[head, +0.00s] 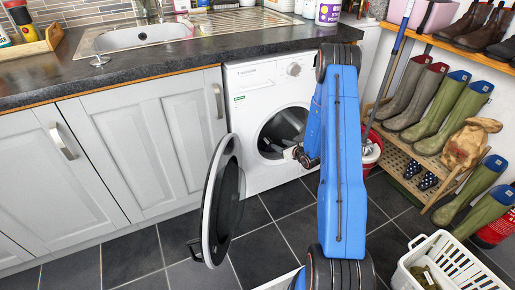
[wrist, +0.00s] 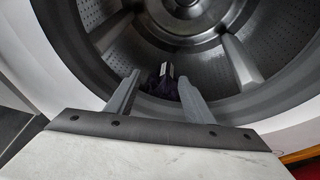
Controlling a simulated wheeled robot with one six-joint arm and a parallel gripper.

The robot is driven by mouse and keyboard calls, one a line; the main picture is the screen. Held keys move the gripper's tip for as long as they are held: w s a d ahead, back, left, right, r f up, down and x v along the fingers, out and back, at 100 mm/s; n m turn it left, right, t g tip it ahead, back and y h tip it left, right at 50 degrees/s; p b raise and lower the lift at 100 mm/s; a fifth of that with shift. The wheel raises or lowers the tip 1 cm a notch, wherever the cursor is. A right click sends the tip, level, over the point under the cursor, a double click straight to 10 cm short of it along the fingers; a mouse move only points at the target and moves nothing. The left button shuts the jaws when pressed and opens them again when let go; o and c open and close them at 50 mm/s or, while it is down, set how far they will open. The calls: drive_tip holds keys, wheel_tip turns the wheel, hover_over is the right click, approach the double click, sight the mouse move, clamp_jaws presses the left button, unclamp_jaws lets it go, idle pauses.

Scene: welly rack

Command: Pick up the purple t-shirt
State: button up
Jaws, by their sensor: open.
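In the wrist view a dark purple cloth (wrist: 163,84), which looks like the t-shirt, lies crumpled at the bottom of the washing machine drum (wrist: 205,62). A small pale patch shows on it. My gripper (wrist: 157,82) is open, its two fingers apart and pointing into the drum, with the cloth beyond and between the fingertips. I cannot see the fingers touching it. In the head view the washing machine (head: 250,90) stands under the counter with its round door (head: 224,200) swung open to the left. My gripper is at the drum opening there, and the cloth is not visible.
The open door reaches out over the dark tiled floor left of my arm. A white crate (head: 450,262) stands at the lower right. A wooden rack (head: 400,160) with several wellies is on the right. A red bucket (head: 370,153) stands beside the machine.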

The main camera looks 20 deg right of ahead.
drive_tip(key=f, duration=0.2)
drive_tip(key=shift+w+d+f+m+h, duration=0.15)
drive_tip(key=shift+d+f+m+h, duration=0.2)
drive_tip(key=shift+d+m+h, duration=0.05)
drive_tip(key=shift+w+f, duration=0.2)
drive_tip(key=shift+w, duration=0.05)
approach(267, 143)
drive_tip(key=w, duration=0.2)
drive_tip(key=w+r, duration=0.1)
drive_tip(key=shift+w+a, duration=0.15)
drive_tip(key=shift+a, duration=0.15)
drive_tip(key=shift+f+x, duration=0.15)
drive_tip(key=shift+x, duration=1.45)
drive_tip(key=shift+f+x, duration=0.15)
drive_tip(key=shift+x, duration=1.4)
clamp_jaws()
